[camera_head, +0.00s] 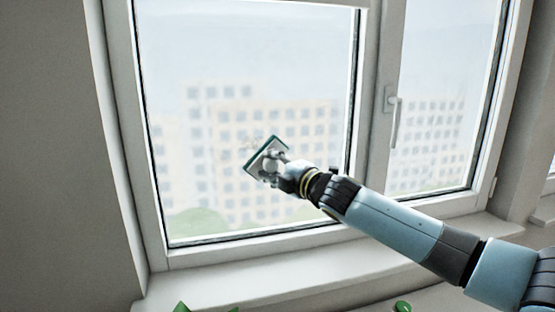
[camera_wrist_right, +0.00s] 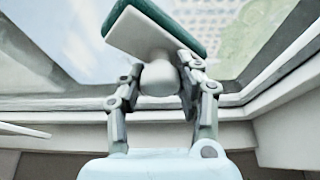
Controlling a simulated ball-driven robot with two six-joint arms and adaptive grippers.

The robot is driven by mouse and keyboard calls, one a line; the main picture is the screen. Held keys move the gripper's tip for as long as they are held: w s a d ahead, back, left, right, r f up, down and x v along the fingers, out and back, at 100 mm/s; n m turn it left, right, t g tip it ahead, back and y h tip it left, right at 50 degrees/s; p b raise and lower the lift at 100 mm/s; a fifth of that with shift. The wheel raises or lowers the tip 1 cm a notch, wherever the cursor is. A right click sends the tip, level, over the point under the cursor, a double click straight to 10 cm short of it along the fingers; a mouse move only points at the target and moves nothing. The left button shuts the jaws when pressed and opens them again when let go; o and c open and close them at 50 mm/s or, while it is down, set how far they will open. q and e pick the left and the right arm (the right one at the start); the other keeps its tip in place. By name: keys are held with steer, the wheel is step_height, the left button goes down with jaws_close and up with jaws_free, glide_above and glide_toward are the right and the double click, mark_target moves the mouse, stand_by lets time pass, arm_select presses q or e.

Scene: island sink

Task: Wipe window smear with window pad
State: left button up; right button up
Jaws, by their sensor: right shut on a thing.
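The window pad (camera_head: 262,155) has a pale plate with a dark green layer on the side facing the glass. In the right wrist view the pad (camera_wrist_right: 140,33) sits tilted, with a white rounded knob between the fingers. My right gripper (camera_head: 270,168) is shut on this knob and holds the pad in front of the left window pane (camera_head: 230,70). I cannot tell whether the pad touches the glass. The window smear (camera_head: 258,142) seems to be a faint brownish mark beside the pad's upper edge, partly hidden by it. My left gripper is not in view.
A white window frame (camera_head: 250,249) surrounds the pane, with a handle (camera_head: 393,107) on the right sash. A pale sill (camera_head: 260,279) runs below. Green objects (camera_head: 402,306) show at the bottom edge. The left wall (camera_head: 60,150) is bare.

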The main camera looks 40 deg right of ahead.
mark_target(278, 150)
steer(key=shift+w+a, duration=2.9)
steer(key=shift+a, duration=3.1)
steer(key=shift+s+d+r+b, duration=0.1)
steer(key=shift+s+d+r, duration=0.25)
steer(key=shift+s+d, duration=1.1)
steer(key=shift+s+d+r+b, duration=0.15)
steer(key=shift+s+d+r, duration=0.25)
steer(key=shift+d, duration=2.1)
steer(key=shift+s+d+r+b, duration=0.1)
steer(key=shift+s+d+r, duration=0.25)
steer(key=shift+s+d, duration=1.1)
steer(key=shift+w+d+r, duration=0.1)
steer(key=shift+w+d, duration=0.05)
steer(key=shift+d, duration=0.35)
steer(key=shift+w+d, duration=0.15)
steer(key=shift+d, duration=0.3)
steer(key=d+b, duration=0.1)
steer(key=s+d+b, duration=0.1)
steer(key=d+b, duration=0.1)
steer(key=shift+s+b, duration=0.25)
steer(key=shift+b, duration=0.05)
